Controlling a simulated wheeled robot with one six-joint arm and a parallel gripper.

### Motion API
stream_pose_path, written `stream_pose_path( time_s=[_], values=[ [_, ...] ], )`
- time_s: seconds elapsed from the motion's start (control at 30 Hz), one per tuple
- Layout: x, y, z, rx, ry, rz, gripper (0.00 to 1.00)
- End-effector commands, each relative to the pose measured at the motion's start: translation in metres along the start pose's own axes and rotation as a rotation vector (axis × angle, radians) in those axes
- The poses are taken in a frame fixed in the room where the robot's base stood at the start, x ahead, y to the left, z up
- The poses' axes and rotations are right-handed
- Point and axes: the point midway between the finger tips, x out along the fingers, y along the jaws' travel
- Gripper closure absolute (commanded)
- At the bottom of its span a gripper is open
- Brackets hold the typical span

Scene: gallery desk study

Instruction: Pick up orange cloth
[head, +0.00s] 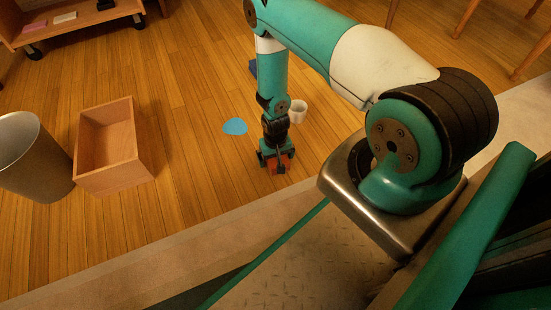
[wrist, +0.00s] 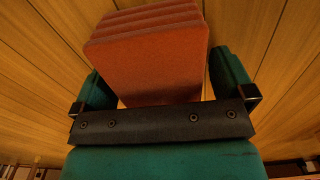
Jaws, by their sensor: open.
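The orange cloth (wrist: 150,62) looks like a folded stack with several layers. In the wrist view it stands between the two green fingers of my gripper (wrist: 165,85), with a narrow gap at the left finger and a small one at the right. In the head view my gripper (head: 276,160) points down at the wooden floor. The cloth (head: 284,163) shows there only in part, as an orange patch at the fingers. The jaws are open around it. Whether the cloth touches either finger is hard to tell.
A flat blue piece (head: 235,127) lies left of my gripper, and a white cup (head: 298,111) stands behind it. A dark blue object (head: 253,68) is partly hidden by my arm. A wooden box (head: 107,147) and a grey bin (head: 33,158) stand left.

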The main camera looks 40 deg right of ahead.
Motion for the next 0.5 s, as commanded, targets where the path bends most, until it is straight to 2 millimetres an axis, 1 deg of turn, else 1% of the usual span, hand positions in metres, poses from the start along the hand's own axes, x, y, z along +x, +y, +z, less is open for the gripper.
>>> stream_pose_path(
  time_s=[0.03, 0.23, 0.5],
  values=[
    [-0.0005, 0.0, 0.0001, 0.0, 0.0, 0.0, 0.07],
    [-0.0006, 0.0, 0.0002, 0.0, -0.001, 0.0, 0.53],
    [-0.0015, 0.0, 0.0001, 0.0, 0.0, 0.0, 0.53]
  ],
)
